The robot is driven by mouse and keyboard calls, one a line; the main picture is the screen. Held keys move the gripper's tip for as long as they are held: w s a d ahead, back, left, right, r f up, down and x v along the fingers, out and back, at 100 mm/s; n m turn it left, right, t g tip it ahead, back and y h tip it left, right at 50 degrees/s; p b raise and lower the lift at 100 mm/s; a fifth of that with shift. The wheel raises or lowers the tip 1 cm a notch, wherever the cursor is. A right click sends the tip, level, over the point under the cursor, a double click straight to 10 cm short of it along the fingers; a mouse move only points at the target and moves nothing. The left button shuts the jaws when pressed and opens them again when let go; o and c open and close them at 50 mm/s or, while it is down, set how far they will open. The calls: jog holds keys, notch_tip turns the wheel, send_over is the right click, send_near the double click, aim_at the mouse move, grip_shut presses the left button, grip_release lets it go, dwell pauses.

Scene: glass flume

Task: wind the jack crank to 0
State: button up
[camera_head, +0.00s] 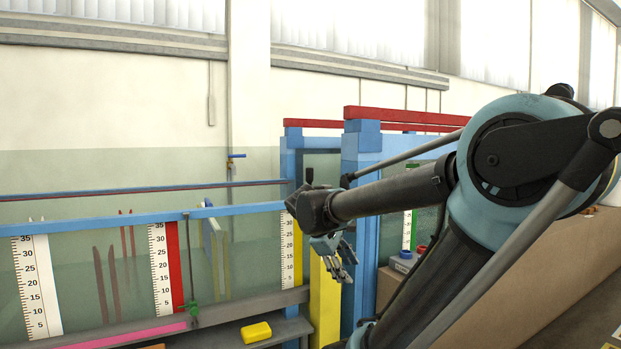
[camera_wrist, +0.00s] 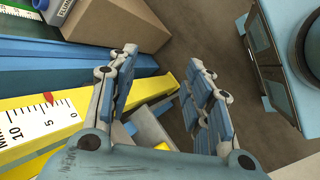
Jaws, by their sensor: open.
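A white scale (camera_wrist: 35,122) marked 10, 5 and 0 lies along a yellow post in the wrist view. A small red pointer (camera_wrist: 49,98) sits at its low end, close to the 5; I cannot read it exactly. The yellow post (camera_head: 325,308) shows below my arm in the head view. I cannot make out the jack crank for certain in either view. My gripper (camera_head: 342,268) is in front of the post, pointing down. In the wrist view my gripper (camera_wrist: 163,92) has its fingers spread, with nothing seen held between them.
A cardboard box (camera_wrist: 118,22) and a blue beam (camera_wrist: 60,62) lie beside the post in the wrist view. A blue cabinet (camera_wrist: 268,55) stands at the right. The glass flume (camera_head: 90,275) with upright scales runs left; a yellow block (camera_head: 256,332) lies on its ledge.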

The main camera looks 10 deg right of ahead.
jog(key=w+a+r+n+t+h, duration=0.1)
jog(key=w+a+r+n+h, duration=0.15)
jog(key=w+r+n, duration=0.45)
jog(key=n+t+h, duration=0.5)
jog(key=n+h, duration=0.2)
send_near(310, 174)
jog(key=x, duration=0.3)
jog(key=w+x, duration=0.1)
jog(key=x, duration=0.7)
jog(key=shift+w+a, duration=0.25)
jog(key=shift+a, duration=0.15)
jog(key=shift+c, duration=0.5)
grip_shut()
jog(key=shift+d, duration=0.1)
